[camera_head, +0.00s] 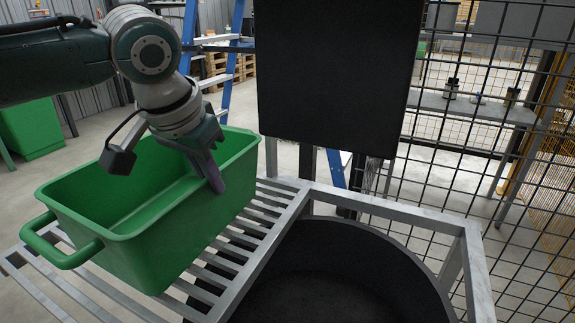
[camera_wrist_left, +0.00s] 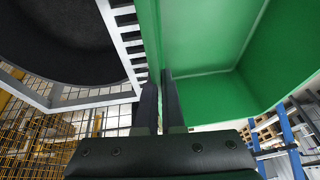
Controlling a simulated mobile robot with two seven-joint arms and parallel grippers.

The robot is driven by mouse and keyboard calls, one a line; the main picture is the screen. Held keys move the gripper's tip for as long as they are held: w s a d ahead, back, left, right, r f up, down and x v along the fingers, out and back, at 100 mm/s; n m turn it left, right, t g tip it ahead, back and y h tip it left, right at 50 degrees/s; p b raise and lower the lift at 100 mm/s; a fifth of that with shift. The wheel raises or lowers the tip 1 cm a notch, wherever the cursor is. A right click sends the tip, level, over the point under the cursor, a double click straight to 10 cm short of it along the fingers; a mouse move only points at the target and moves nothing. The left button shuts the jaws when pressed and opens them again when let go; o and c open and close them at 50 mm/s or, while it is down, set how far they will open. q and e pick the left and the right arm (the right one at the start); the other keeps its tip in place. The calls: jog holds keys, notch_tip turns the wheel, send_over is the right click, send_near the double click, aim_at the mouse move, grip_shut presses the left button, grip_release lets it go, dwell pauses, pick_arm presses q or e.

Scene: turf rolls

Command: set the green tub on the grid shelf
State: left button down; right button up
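The green tub (camera_head: 185,235) is an open, empty-looking box with a loop handle at its near left end. It sits upright over the slats of the grey grid shelf (camera_head: 291,222); I cannot tell whether its base touches them. My left gripper (camera_head: 216,183) reaches down over the tub's right long wall, with one finger outside it. In the left wrist view the two fingers (camera_wrist_left: 160,82) are close together on either side of the wall of the tub (camera_wrist_left: 205,45), and appear shut on it. The inner finger is hidden in the head view. My right gripper is not in view.
A round black bin (camera_head: 335,265) stands in the frame right of the slats. A black panel (camera_head: 335,75) rises behind it, and a black wire mesh fence (camera_head: 450,150) closes the right side. A blue ladder (camera_head: 232,65) and another green container (camera_head: 32,128) stand behind.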

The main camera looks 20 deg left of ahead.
pick_arm(q)
jog(key=shift+f, duration=0.5)
jog(key=shift+r, duration=0.1)
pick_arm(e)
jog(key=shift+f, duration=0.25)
pick_arm(q)
jog(key=c, duration=1.4)
grip_release()
jog(key=o, duration=0.4)
jog(key=shift+c, duration=0.2)
